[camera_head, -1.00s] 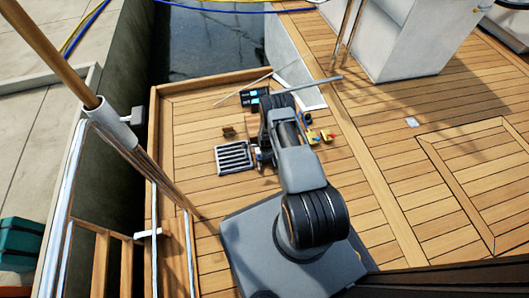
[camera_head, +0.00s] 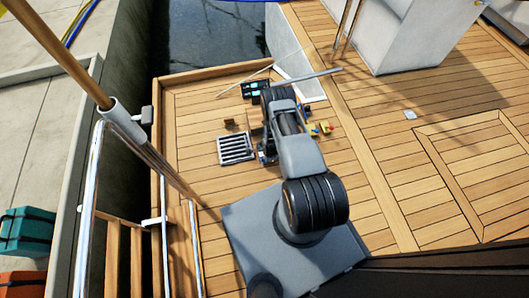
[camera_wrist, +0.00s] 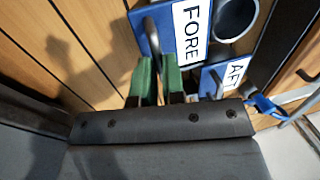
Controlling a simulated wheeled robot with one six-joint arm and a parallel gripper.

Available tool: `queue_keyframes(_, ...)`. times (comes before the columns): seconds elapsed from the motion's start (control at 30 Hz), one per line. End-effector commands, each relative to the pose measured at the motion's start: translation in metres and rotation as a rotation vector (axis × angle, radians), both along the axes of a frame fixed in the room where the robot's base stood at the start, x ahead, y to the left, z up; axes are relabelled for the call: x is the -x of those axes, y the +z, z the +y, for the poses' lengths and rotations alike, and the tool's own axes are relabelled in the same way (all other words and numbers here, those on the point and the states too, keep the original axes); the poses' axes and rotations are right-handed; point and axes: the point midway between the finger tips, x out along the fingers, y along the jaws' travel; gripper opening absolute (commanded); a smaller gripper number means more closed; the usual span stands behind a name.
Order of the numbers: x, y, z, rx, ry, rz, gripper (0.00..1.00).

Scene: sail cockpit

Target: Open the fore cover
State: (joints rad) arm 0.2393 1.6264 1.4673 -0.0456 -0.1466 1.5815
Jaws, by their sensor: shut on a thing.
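In the wrist view, the fore cover's blue plate (camera_wrist: 190,30) carries a white label reading FORE. A grey bar (camera_wrist: 151,36) runs along its left side down toward my gripper (camera_wrist: 159,75). The green-padded fingers are close together and shut on a thin part at the bar's lower end; the contact is mostly hidden by the fingers. A second blue plate, labelled AFT (camera_wrist: 234,72), lies to the right with its own grey bar. A round grey socket (camera_wrist: 236,16) stands beside the FORE label. In the head view, my arm hides most of the gripper area.
The planked deck has a dark grate (camera_head: 236,148) left of my gripper, with a small brown block (camera_head: 229,122) behind it. A dark panel (camera_head: 254,88) lies farther back. A wooden edge and rails bound the left.

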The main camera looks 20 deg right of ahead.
Motion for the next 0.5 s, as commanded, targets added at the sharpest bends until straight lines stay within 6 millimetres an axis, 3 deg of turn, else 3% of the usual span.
queue_keyframes(0.27, -0.0001, -0.0001, -0.0011, 0.0, -0.002, -0.002, 0.0)
queue_keyframes(0.3, -0.0002, -0.0001, -0.0012, 0.0, -0.002, -0.002, 0.14)
queue_keyframes(0.5, -0.0006, 0.0, -0.0001, 0.0, 0.0, -0.002, 0.33)
